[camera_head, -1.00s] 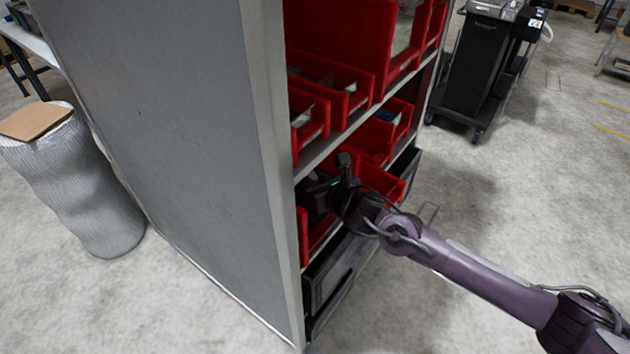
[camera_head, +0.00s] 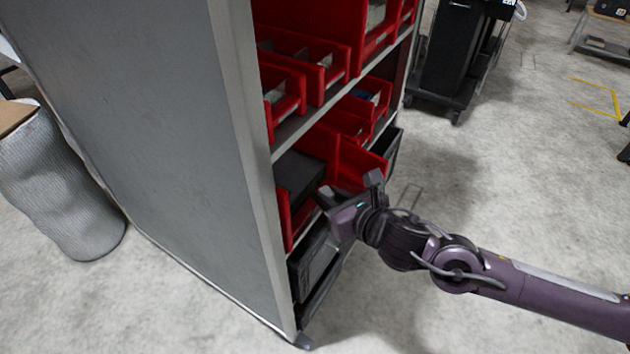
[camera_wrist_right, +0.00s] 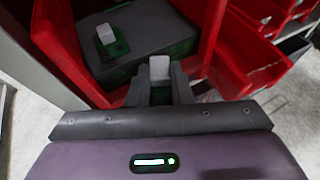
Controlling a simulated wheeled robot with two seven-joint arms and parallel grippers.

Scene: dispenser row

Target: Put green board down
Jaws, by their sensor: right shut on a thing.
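My right gripper (camera_head: 350,192) is at the front of a low red bin (camera_head: 285,220) in the shelf rack. In the right wrist view its fingers (camera_wrist_right: 160,88) are shut on a small piece with a white block (camera_wrist_right: 159,68). I take it for the green board; its green part is mostly hidden by the fingers. Another green board (camera_wrist_right: 112,44) with a white block lies ahead, on a dark box-like thing (camera_wrist_right: 150,32) inside the bin. The dark thing (camera_head: 300,175) also shows in the head view. My left gripper is out of view.
The grey rack side panel (camera_head: 130,130) stands left of the bins. A black cart (camera_head: 452,60) stands behind at right.

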